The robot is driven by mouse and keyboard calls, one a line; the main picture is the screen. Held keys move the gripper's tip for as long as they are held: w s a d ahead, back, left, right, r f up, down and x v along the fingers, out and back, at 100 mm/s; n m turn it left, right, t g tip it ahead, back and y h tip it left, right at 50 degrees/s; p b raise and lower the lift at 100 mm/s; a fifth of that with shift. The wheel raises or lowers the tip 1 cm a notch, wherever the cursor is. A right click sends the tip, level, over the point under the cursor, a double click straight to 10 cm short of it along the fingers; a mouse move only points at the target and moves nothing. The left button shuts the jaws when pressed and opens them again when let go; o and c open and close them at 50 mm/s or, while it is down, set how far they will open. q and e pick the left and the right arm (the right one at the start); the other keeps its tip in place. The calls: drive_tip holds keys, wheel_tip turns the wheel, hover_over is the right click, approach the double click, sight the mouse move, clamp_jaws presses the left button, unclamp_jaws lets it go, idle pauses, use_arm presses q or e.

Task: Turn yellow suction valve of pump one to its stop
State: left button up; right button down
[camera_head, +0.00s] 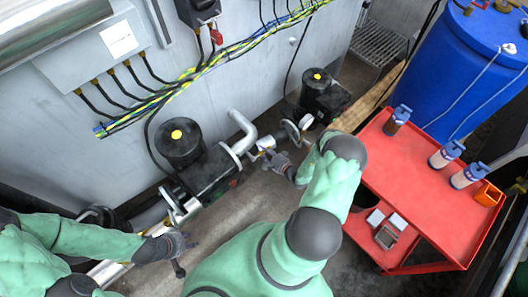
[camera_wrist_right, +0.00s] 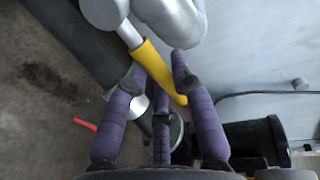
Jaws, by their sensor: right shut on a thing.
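The yellow valve handle (camera_wrist_right: 158,72) is a bent lever running from a silver pipe fitting in the right wrist view. In the head view only a small yellow part (camera_head: 262,149) shows beside the pipe elbow. My right gripper (camera_wrist_right: 165,95) has purple-grey fingers on both sides of the handle and is shut on it; the handle's tip shows between them. In the head view my right gripper (camera_head: 277,160) is at the pipe between the two pumps. My left gripper (camera_head: 178,255) is by the near pump's lower pipe, with its fingers apart and no held thing visible.
A black pump (camera_head: 205,172) with a yellow-topped motor stands left of the valve, another (camera_head: 325,97) to the right. A red cart (camera_head: 425,205) with bottles is at right, near a blue barrel (camera_head: 480,70). Cables (camera_head: 215,62) run along the grey wall.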

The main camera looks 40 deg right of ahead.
drive_tip(key=shift+r+n, duration=0.25)
drive_tip(key=shift+n, duration=0.15)
drive_tip(key=c, duration=1)
unclamp_jaws()
drive_tip(key=v, duration=1.2)
drive_tip(key=shift+a, duration=0.1)
